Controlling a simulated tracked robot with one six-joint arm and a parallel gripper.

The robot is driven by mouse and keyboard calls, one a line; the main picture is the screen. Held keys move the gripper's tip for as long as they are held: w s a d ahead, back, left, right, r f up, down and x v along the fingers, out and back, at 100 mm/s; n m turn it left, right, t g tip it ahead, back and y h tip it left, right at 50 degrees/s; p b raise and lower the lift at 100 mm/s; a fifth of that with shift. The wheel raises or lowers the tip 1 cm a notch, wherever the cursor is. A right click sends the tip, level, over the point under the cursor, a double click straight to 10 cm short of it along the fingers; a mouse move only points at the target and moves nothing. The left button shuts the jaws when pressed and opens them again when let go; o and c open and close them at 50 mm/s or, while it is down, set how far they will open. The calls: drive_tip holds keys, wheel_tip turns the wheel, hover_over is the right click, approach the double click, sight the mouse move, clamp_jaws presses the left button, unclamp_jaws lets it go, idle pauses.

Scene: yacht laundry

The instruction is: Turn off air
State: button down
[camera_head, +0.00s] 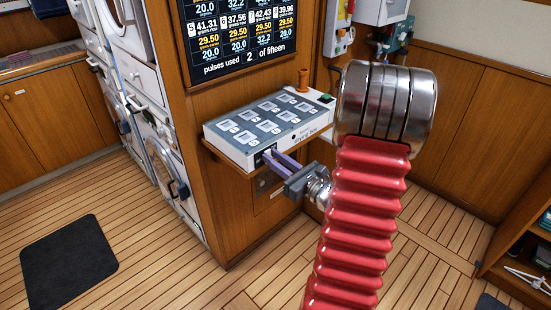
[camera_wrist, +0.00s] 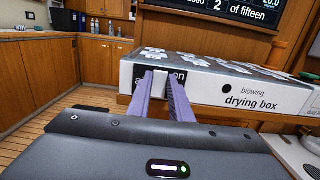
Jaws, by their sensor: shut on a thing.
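The white drying box (camera_head: 225,144) sits on a wooden shelf, with several small windowed cells on its grey top. It also fills the upper part of the wrist view (camera_wrist: 205,88). My gripper (camera_head: 271,157), with two purple fingers, reaches the box's front left. In the wrist view my gripper (camera_wrist: 163,79) has its fingers on both sides of the white switch, shut on it.
A screen (camera_head: 240,40) above the box reads "pulses used 2 of fifteen". An orange-brown handle (camera_head: 303,82) and a green button (camera_head: 326,98) are at the box's back right. White washing machines (camera_head: 165,165) stand left. A dark mat (camera_head: 68,262) lies on open floor.

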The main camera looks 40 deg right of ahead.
drive_tip(key=shift+f+t, duration=0.15)
drive_tip(key=shift+t, duration=0.25)
drive_tip(key=shift+f+t, duration=0.25)
drive_tip(key=shift+t, duration=0.75)
drive_tip(key=shift+s, duration=0.1)
drive_tip(key=c, duration=1.6)
unclamp_jaws()
drive_tip(key=v, duration=1.3)
drive_tip(key=shift+s+f, duration=0.15)
drive_tip(key=shift+s, duration=0.25)
